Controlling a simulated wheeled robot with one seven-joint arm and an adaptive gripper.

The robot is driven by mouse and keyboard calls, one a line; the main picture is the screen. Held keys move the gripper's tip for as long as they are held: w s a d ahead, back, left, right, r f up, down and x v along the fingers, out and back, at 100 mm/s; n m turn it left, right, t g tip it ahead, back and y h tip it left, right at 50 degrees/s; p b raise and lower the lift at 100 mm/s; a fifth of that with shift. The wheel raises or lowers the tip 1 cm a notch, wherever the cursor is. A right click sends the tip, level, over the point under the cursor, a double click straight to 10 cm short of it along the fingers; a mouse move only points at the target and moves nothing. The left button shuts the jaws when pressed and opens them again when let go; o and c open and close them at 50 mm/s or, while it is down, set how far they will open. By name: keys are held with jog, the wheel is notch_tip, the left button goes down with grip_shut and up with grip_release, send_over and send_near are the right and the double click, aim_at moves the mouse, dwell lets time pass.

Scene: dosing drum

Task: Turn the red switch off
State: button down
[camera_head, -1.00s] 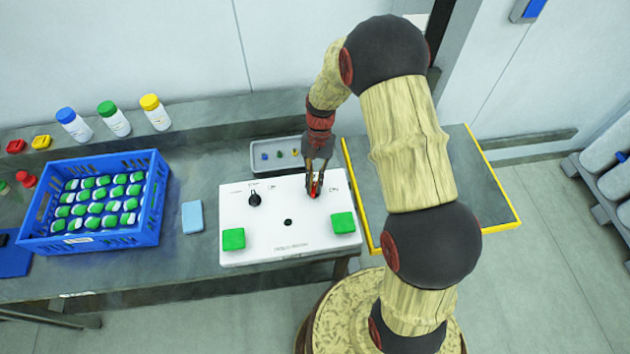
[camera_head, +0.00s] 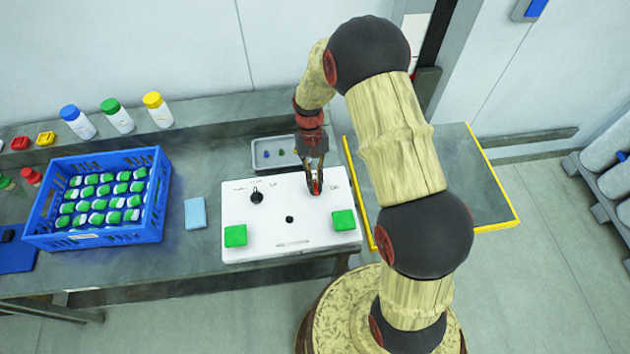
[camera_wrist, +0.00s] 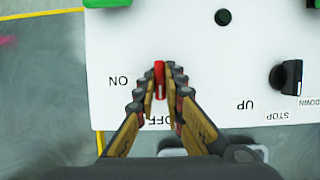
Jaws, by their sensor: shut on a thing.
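The red switch (camera_wrist: 160,75) stands on the white panel (camera_wrist: 200,50) and shows between my fingertips in the wrist view. Its lever lies roughly upright in that picture, with the "ON" label to its left and the "OFF" label below it, partly hidden by my fingers. My gripper (camera_wrist: 160,88) is shut on the switch, a finger on each side. In the head view my gripper (camera_head: 315,188) reaches down to the right upper part of the panel (camera_head: 265,225), and only a little red shows between the fingers.
The panel also carries a black knob (camera_head: 256,196), a small black button (camera_head: 289,219) and green blocks (camera_head: 235,236) (camera_head: 343,220). A grey tray (camera_head: 258,165) lies behind it. A blue crate (camera_head: 95,232) of green-capped bottles and a light-blue block (camera_head: 195,213) stand left.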

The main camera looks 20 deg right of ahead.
jog(key=c, duration=2)
grip_release()
jog(key=shift+o, duration=0.6)
jog(key=v, duration=1.2)
